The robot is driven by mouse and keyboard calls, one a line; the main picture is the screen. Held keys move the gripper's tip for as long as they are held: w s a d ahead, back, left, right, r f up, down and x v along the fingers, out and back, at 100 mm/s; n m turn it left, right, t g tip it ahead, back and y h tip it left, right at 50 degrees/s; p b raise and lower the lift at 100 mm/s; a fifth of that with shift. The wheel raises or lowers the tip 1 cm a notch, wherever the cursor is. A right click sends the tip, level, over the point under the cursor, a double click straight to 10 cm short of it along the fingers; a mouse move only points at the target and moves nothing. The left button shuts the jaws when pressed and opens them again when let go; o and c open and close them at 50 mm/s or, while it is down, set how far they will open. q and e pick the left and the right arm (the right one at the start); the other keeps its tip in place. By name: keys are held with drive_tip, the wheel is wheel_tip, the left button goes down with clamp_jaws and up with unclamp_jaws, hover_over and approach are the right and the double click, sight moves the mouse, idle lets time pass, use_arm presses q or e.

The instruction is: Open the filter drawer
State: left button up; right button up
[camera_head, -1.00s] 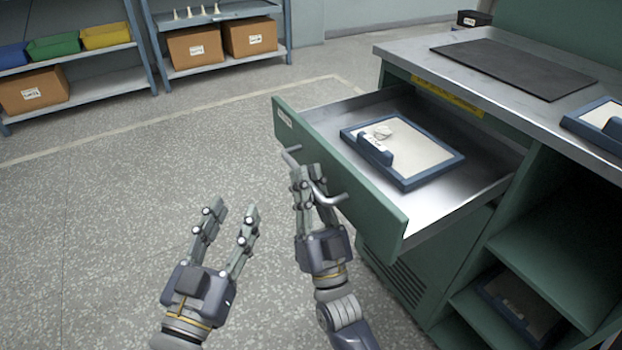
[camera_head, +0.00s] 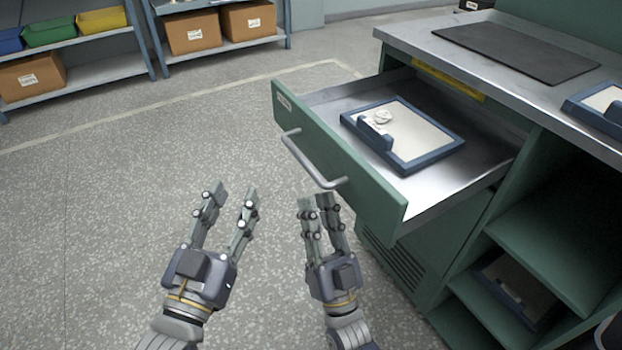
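The filter drawer (camera_head: 365,188) of the green cabinet stands pulled far out. Its front has a grey bar handle (camera_head: 312,160) and a small label. Inside lies a blue-framed filter panel (camera_head: 425,142) with a pale face and a small round light thing on it. My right gripper (camera_head: 319,202) is just below the handle in the picture, apart from it and empty, with its fingers a little open. My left gripper (camera_head: 233,194) is open and empty over the floor, left of the drawer.
The cabinet's worktop (camera_head: 400,38) carries a dark mat (camera_head: 515,53) and another blue-framed panel (camera_head: 600,108). Open shelves (camera_head: 550,235) below hold a dark tray. Racks with boxes and bins stand at the back left. The floor (camera_head: 150,190) between is clear.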

drive_tip(key=v, duration=0.4)
drive_tip(key=shift+s+f, duration=0.1)
idle(0.4)
